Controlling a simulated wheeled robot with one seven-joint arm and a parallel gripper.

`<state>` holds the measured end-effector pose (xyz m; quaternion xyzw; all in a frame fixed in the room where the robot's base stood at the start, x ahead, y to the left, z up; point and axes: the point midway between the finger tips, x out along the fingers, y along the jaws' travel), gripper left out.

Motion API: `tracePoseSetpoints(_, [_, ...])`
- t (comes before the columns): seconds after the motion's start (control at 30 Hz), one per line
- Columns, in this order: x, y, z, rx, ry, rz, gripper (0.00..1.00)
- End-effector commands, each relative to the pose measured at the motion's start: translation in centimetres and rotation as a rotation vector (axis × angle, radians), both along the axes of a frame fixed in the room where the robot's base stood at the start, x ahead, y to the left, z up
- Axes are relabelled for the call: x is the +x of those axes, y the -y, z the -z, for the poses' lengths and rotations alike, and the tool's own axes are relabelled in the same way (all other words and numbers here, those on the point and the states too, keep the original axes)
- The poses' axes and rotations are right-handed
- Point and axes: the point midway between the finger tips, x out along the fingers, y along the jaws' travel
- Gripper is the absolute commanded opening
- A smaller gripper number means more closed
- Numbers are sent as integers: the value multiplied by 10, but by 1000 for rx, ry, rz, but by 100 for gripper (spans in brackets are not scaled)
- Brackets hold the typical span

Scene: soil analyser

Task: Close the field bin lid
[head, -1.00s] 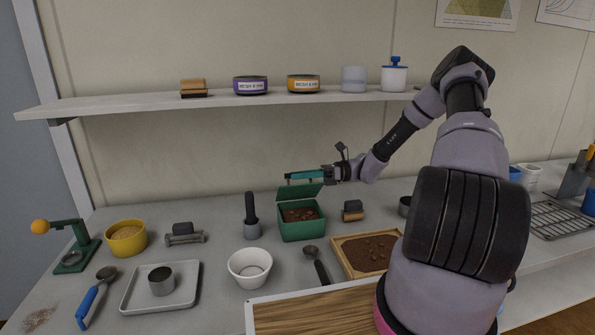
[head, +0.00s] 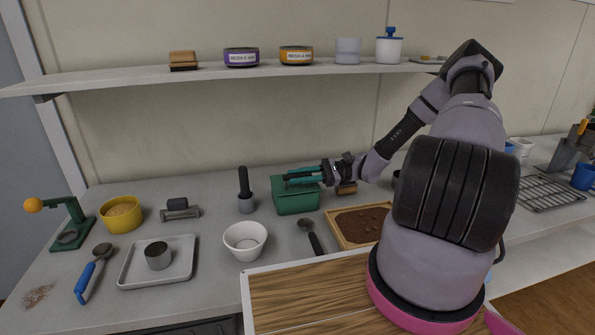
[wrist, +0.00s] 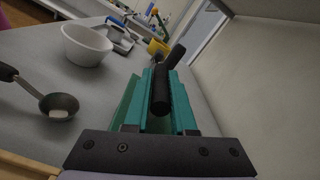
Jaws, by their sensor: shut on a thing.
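The green field bin (head: 298,204) stands on the bench, left of the soil tray. Its lid (head: 282,187) is down over the top, and the soil inside is hidden. I cannot tell whether the lid sits fully flush. My gripper (head: 290,178) reaches in from the right, with its teal fingers at the lid's top. It is shut on the lid. In the wrist view the teal fingers (wrist: 170,98) point away from the camera, with green of the bin beside them on the left. The exact contact is hidden.
A dark-handled pestle-like tool (head: 244,187) stands just left of the bin. A white bowl (head: 245,246), a scoop (head: 313,238) and a soil tray (head: 333,227) are in front. A shelf (head: 220,72) runs above. Bare bench lies behind the bin.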

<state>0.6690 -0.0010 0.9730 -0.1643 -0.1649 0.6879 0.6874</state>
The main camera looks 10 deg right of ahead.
Motion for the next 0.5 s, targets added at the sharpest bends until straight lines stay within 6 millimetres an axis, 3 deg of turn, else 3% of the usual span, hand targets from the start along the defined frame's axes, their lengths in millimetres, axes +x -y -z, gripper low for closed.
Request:
tracePoseSetpoints(0.27, [2, 2, 4, -5, 2, 6, 0])
tracePoseSetpoints(0.3, [2, 2, 4, -6, 2, 6, 34])
tracePoseSetpoints(0.33, [2, 2, 4, -5, 2, 6, 46])
tracePoseSetpoints(0.37, [1, 2, 4, -5, 1, 6, 52])
tracePoseSetpoints(0.5, [0, 1, 4, -3, 0, 4, 52])
